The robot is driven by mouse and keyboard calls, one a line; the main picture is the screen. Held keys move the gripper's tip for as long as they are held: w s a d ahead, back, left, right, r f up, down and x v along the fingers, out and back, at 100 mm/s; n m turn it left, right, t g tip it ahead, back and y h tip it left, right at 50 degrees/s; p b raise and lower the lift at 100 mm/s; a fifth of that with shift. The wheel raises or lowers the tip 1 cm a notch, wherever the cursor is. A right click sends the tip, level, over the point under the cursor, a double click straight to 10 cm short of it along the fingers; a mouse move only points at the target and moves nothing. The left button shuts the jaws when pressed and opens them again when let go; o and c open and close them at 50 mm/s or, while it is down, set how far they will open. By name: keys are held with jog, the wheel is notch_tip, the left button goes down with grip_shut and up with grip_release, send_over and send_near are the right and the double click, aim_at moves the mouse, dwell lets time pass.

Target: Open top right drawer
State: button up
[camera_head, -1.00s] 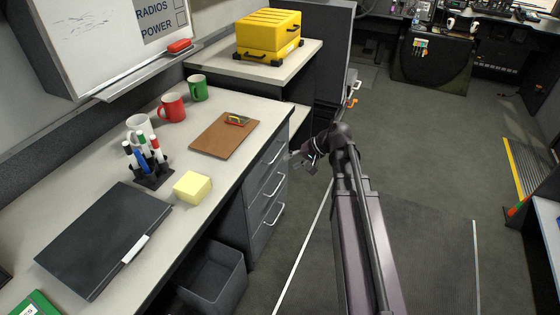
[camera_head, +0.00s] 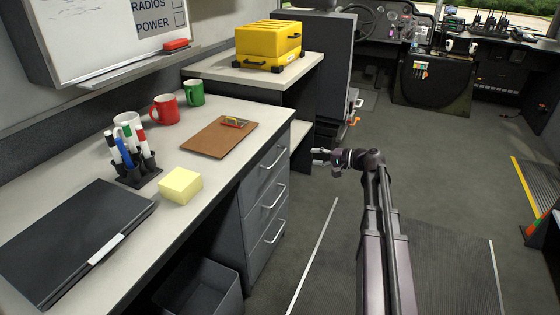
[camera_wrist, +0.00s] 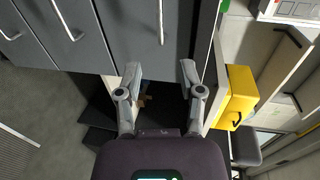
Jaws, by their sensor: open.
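A grey cabinet of three drawers stands under the right end of the desk. Its top drawer (camera_head: 262,170) is shut, with a silver bar handle (camera_head: 275,158). My gripper (camera_head: 316,157) is open and empty, to the right of this handle with a gap between, pointing left. In the wrist view the cabinet lies sideways. The top drawer (camera_wrist: 130,35) is the rightmost front, and its handle (camera_wrist: 160,22) is beyond and between my open fingertips (camera_wrist: 160,72), apart from them.
The desk (camera_head: 190,235) holds a clipboard, mugs, a pen holder, a yellow note block and a black binder. A bin (camera_head: 205,290) stands below. A yellow case (camera_head: 268,45) sits on the counter behind. Floor right of the drawers is clear.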

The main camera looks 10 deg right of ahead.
aim_at(281, 155)
dwell(0.4)
jog(key=b+x, duration=0.2)
jog(key=x, duration=1.1)
jog(key=shift+w+a+b, duration=0.2)
jog(key=shift+a+b, duration=0.15)
jog(key=shift+b, duration=0.05)
grip_shut()
jog(key=shift+a, duration=0.2)
jog(key=shift+s+d, duration=0.1)
jog(key=shift+d, duration=0.05)
